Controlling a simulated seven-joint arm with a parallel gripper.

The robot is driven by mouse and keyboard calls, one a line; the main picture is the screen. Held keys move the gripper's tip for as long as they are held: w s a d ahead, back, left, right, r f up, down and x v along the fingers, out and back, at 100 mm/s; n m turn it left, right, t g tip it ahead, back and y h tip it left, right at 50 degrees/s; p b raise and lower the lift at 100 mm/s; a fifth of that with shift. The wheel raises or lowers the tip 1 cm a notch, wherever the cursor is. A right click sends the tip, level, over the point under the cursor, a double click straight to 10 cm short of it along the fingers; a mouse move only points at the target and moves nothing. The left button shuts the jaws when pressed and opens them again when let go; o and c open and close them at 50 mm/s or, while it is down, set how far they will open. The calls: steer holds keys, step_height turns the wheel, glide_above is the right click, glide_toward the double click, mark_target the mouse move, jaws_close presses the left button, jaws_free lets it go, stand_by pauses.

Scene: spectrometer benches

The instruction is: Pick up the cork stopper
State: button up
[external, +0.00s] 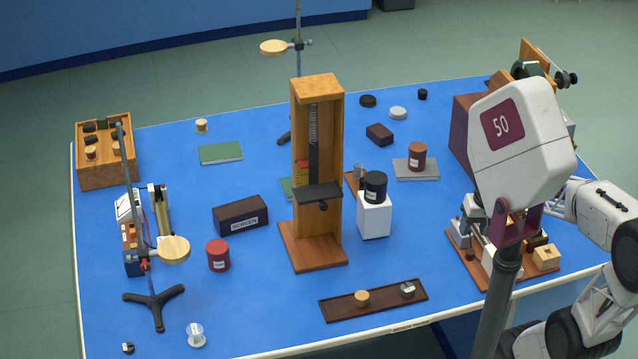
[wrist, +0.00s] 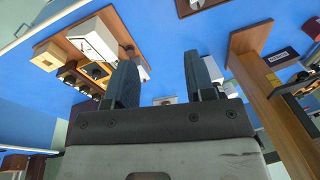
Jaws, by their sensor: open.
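A small tan, round cork-like stopper (external: 362,298) sits on the dark brown tray (external: 333,310) at the front of the blue table. A small grey-topped piece (external: 407,289) sits on the same tray, to its right. My gripper (wrist: 160,72) is open in the wrist view, its two dark fingers apart with nothing seen held between them. I cannot make out the fingers in the external view, where my arm comes in from the right. Part of a brown tray (wrist: 181,10) shows at the top edge of the wrist view; the stopper is not clear there.
A tall wooden stand (external: 335,226) rises behind the tray. A white block (external: 374,222) bears a black cylinder (external: 375,187). A large white housing marked 50 (external: 520,135) blocks the right side. A crowded wooden board (external: 471,272) lies below it.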

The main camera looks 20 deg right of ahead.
steer(key=w+a+f+m+g+y, duration=0.45)
steer(key=a+f+m+y, duration=0.35)
steer(key=a+f, duration=0.5)
steer(key=m+t+y, duration=0.4)
steer(key=m, duration=0.5)
glide_toward(364, 296)
steer(key=x, duration=0.2)
steer(key=shift+a, duration=0.35)
steer(key=shift+x, duration=1.25)
steer(key=shift+f, duration=0.15)
steer(key=shift+x, duration=2.6)
steer(key=c, duration=0.5)
